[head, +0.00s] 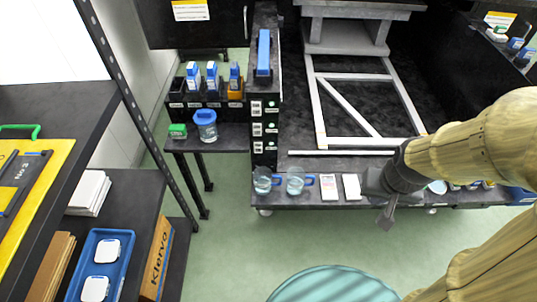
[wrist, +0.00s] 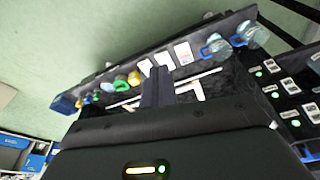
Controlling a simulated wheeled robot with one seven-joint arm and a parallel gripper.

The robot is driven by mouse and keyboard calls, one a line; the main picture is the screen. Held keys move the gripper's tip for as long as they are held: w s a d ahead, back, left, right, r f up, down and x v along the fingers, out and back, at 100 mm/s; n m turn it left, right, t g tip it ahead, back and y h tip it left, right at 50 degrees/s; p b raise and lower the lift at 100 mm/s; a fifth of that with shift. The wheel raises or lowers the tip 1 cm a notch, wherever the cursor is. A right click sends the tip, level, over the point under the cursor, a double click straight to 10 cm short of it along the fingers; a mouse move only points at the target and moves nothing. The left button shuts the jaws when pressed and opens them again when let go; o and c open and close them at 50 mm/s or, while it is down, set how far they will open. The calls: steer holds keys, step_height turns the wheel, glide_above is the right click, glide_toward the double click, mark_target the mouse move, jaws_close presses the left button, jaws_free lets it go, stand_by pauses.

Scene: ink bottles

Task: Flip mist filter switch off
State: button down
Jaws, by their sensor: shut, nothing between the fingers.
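A dark upright switch panel (head: 264,160) stands left of the machine frame in the head view. It carries several small white switch plates, among them a top one (head: 257,107) and a lower one (head: 257,148), with green lights beside them. The plates also show at the right edge of the wrist view (wrist: 290,86), tilted, with lit green lights. The labels are too small to read, so I cannot tell which is the mist filter switch. My gripper (head: 386,219) is shut and empty, right of and apart from the panel, above the floor by the bench's front edge. Its dark fingers show in the wrist view (wrist: 157,88).
Two glass beakers with blue handles (head: 263,181) (head: 296,181) and white cards (head: 328,187) stand along the bench's front ledge, between gripper and panel. Ink bottles (head: 211,76) stand in a rack at left. A teal round top (head: 332,286) is in front. Green floor is open at centre.

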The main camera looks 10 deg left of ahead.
steer(key=w+a+f+n+t+y+b, duration=0.5)
steer(key=w+a+f+n, duration=0.3)
steer(key=w+f+n, duration=0.6)
steer(key=s+a+f+n+y+b, duration=0.2)
steer(key=a+n+y+b, duration=0.2)
steer(key=a+n+y, duration=0.4)
steer(key=a+n, duration=0.5)
steer(key=a, duration=0.1)
steer(key=shift+a+f+y+b, duration=0.25)
steer(key=shift+y+b, duration=0.05)
steer(key=shift+b, duration=0.05)
steer(key=shift+a, duration=0.1)
